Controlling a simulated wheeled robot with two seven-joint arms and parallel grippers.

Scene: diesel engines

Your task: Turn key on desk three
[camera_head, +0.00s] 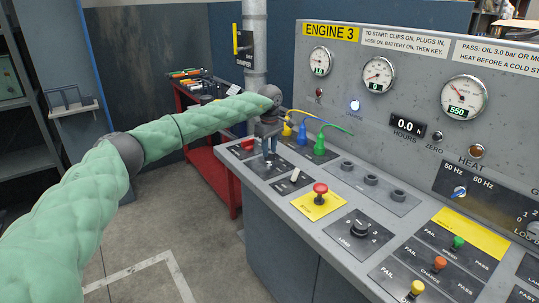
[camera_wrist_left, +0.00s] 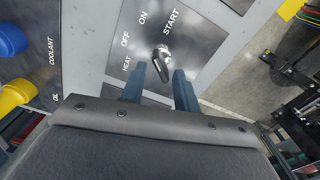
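Desk three is the grey console (camera_head: 262,182) under the yellow ENGINE 3 sign (camera_head: 331,33) in the head view. The key (camera_wrist_left: 162,63) is a small metal key on a dark plate marked HEAT, OFF, ON and START (camera_wrist_left: 150,40) in the left wrist view. My left gripper (camera_wrist_left: 160,83) is open, with one blue-grey finger on each side of the key's near end. I cannot tell whether the fingers touch it. In the head view my left gripper (camera_head: 269,142) points down at the console's far left end and hides the key. My right gripper is not in view.
Blue and green plugs (camera_head: 320,144) with cables stand just right of my left gripper. A red push-button on a yellow plate (camera_head: 319,197) and a black rotary knob (camera_head: 360,228) are nearer. A red tool cart (camera_head: 213,160) stands behind. The floor at left is clear.

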